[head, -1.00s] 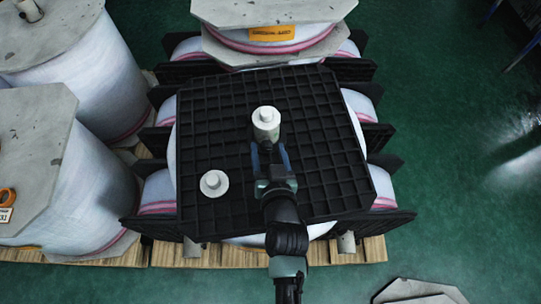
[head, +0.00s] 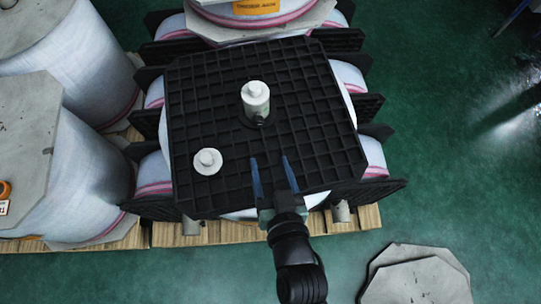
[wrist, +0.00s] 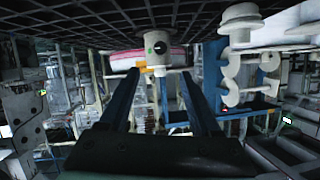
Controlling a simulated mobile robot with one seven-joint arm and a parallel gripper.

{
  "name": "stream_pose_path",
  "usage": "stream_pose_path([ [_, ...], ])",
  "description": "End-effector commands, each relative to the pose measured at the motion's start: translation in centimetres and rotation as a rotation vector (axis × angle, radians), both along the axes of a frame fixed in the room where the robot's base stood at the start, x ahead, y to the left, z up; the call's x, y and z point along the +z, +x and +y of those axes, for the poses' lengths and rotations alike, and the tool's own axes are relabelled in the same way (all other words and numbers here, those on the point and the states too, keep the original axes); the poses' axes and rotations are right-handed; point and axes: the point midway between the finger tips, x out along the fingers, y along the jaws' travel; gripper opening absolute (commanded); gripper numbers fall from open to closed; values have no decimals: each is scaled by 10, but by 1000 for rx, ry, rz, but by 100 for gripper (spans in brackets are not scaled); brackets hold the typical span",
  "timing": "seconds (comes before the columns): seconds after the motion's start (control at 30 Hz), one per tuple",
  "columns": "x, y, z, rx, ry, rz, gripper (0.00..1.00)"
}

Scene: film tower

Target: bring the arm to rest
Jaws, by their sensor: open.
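My gripper (head: 271,178) is open and empty, with its two blue fingers apart over the near part of the black grid plate (head: 215,100). A white cylindrical plug (head: 256,98) stands upright near the middle of the plate, beyond my fingertips and apart from them. A shorter white flanged plug (head: 208,160) sits at the plate's left front. In the wrist view, my fingers (wrist: 157,82) reach toward the white plug (wrist: 157,52), with a clear gap between them. The flanged plug also shows at the right of the wrist view (wrist: 240,18).
Large white wrapped film rolls (head: 85,175) with grey octagonal caps crowd the left. Another roll (head: 262,18) stands behind the plate. Wooden pallets (head: 180,233) lie below. Grey octagonal boards (head: 415,275) lie at the front right. The green floor (head: 450,170) on the right is mostly clear.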

Motion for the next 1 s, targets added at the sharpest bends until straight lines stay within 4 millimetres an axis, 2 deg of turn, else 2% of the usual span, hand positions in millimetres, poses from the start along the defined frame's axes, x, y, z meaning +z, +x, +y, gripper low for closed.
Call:
stream_pose_path([
  [0.57, 0, 0, 0, 0, 0, 1, 64],
  [0.67, 10, 10, 4, 2, 3, -26, 64],
  [0.77, 42, 38, 14, 10, 8, -101, 64],
  [0.83, 79, 64, 22, 14, 12, -182, 64],
  [0.97, 167, 109, 35, 16, 7, -355, 64],
  [1.0, 195, 119, 37, 13, 3, -409, 64],
])
